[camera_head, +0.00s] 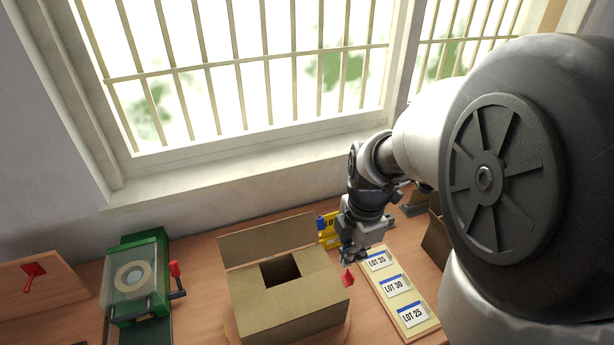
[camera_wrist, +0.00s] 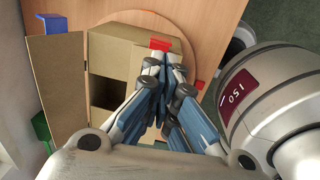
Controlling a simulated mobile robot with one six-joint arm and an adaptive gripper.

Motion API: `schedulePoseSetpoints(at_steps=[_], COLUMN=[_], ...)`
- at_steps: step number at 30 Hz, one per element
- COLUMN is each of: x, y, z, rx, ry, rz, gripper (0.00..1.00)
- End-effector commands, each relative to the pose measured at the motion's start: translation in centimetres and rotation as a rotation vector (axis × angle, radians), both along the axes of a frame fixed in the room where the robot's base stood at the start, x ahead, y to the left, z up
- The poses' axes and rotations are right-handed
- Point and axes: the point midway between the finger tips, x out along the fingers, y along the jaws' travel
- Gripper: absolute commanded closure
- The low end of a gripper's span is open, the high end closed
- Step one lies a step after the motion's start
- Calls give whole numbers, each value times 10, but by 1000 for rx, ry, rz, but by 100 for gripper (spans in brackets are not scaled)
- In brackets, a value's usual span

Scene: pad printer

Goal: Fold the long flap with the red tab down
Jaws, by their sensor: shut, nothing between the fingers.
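An open cardboard box (camera_head: 285,305) stands on the bench, with a dark opening (camera_head: 281,269) in its top. A long flap (camera_head: 265,240) stands up along its window side; it also shows at the left in the wrist view (camera_wrist: 57,85). A red tab (camera_head: 348,277) shows by the right end of the box, and just beyond my fingertips in the wrist view (camera_wrist: 160,44). I cannot tell exactly how its flap lies. My gripper (camera_head: 350,257) is shut and empty, close to the red tab; whether it touches is unclear.
A board with LOT cards (camera_head: 408,308) lies right of the box. A yellow item (camera_head: 328,230) is behind the box, and another brown box (camera_head: 437,240) is at the right. The barred window (camera_head: 240,80) backs the bench.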

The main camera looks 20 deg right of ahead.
Motion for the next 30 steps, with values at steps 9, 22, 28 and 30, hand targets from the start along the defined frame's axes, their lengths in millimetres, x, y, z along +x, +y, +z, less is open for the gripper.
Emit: schedulePoseSetpoints(at_steps=[9,22,28,30], x=[4,6,10,13], y=[0,0,1,1], z=[-55,-62,-73,-77], rx=[1,0,0,0], ry=[2,0,1,1], rz=[0,0,0,0], gripper=[100,100,100,100])
